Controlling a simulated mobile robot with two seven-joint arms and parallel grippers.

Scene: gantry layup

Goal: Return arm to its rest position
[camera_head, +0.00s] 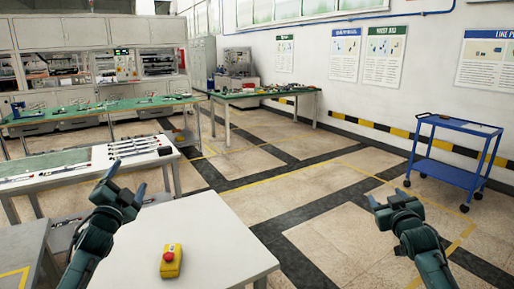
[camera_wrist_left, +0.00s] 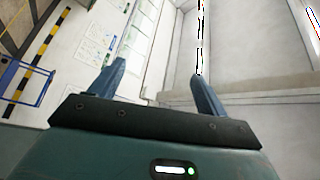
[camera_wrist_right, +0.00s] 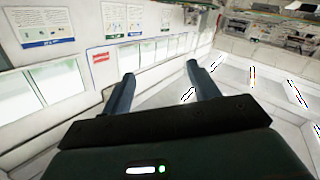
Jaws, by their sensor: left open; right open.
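My left gripper (camera_head: 126,184) is raised above the left part of the white table (camera_head: 215,235) in the head view. Its two blue fingers also show in the left wrist view (camera_wrist_left: 156,82), apart with nothing between them. My right gripper (camera_head: 387,198) is raised over the floor to the right of the white table. In the right wrist view its fingers (camera_wrist_right: 158,85) are apart and empty. Both wrist views look past the fingers at walls and ceiling.
A yellow box with a red button (camera_head: 171,261) stands on the white table. A table with long parts (camera_head: 90,172) is at left, green-topped tables (camera_head: 265,94) are further back. A blue cart (camera_head: 451,171) stands at right. The floor in the middle is clear.

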